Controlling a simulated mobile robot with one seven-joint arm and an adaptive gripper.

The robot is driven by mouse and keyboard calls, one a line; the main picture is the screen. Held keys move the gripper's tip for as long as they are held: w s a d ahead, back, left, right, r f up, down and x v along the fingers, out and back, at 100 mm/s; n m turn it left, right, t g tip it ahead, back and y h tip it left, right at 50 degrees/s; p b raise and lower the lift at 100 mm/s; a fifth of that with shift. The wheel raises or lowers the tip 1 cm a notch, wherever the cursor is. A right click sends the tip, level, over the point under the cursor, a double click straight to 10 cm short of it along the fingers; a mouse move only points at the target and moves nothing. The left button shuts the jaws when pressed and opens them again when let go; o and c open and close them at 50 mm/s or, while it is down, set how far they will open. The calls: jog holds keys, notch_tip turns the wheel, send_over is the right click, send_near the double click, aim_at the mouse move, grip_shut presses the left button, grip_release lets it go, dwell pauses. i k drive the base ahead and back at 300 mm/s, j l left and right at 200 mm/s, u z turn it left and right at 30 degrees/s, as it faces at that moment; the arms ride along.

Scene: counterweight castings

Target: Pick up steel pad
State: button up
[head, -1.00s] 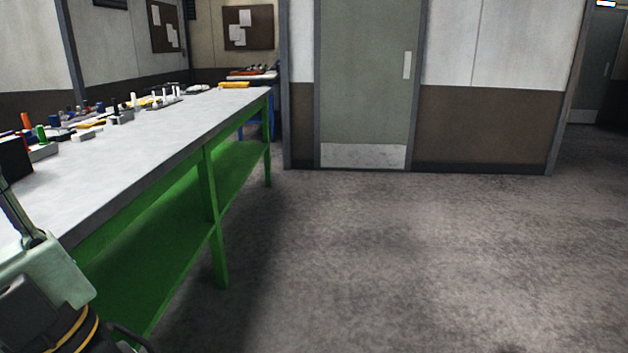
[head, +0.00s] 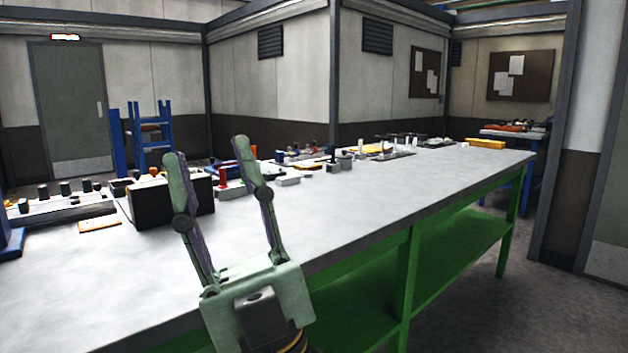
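My gripper (head: 212,157) is open and empty in the lower left of the head view, its two fingers pointing up and apart. It shows in front of the long workbench (head: 350,220). I cannot pick out the steel pad for certain. Several small parts lie along the far side of the bench, too small to tell apart. A small light grey block (head: 288,180) lies there, right of a red-topped part (head: 222,177). A black box (head: 150,205) stands behind the gripper's fingers, partly hidden by them.
A light tray with black knobs (head: 62,205) and an orange flat piece (head: 99,224) lie at the left. A yellow piece (head: 485,143) lies at the bench's far right end. The near strip of the bench top is clear. Green legs and a shelf (head: 455,245) are below.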

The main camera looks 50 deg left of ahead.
aim_at(292, 179)
jog(key=i+u, duration=0.3)
jog(key=i+l+u, duration=0.25)
jog(key=i, duration=0.2)
jog(key=i+l+u, duration=0.6)
jog(key=u, duration=0.15)
jog(key=i+l+u, duration=0.5)
jog(key=k+j, duration=0.05)
